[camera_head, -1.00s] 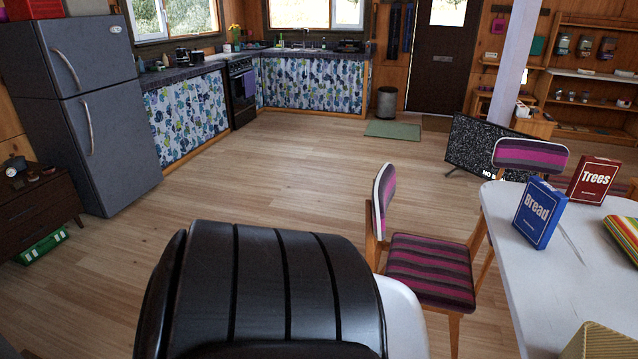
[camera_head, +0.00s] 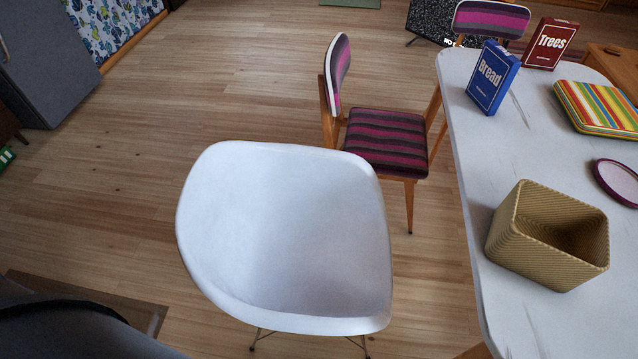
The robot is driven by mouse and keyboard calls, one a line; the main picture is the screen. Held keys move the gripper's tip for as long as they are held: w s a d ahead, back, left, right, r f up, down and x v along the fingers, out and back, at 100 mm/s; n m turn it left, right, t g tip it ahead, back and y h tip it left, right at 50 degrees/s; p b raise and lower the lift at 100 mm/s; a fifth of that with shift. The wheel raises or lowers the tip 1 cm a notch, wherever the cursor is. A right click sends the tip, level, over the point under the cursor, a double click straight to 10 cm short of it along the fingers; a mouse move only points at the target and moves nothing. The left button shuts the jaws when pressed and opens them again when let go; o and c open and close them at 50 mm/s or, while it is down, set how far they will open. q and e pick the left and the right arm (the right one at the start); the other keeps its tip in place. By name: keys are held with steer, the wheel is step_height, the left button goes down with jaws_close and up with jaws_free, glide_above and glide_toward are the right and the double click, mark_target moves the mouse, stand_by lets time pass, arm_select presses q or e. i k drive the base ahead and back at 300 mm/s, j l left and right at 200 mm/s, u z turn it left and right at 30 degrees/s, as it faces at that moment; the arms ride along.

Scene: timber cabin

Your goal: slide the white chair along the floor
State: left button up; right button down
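The white chair (camera_head: 285,235) is a smooth shell seat on thin wire legs. It stands on the wood floor in the lower middle of the head view, left of the white table. Its legs are mostly hidden under the shell. Neither of my grippers shows in the view. A dark rounded shape at the bottom left corner may be part of my body; I cannot tell.
A striped wooden chair (camera_head: 385,140) stands just behind and right of the white chair. The white table (camera_head: 510,165) fills the right, bearing boxes and a woven basket (camera_head: 548,236). Open floor (camera_head: 200,100) lies left and beyond. A brown mat edge (camera_head: 95,297) is lower left.

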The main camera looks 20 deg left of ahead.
mark_target(288, 238)
steer(key=u, duration=0.85)
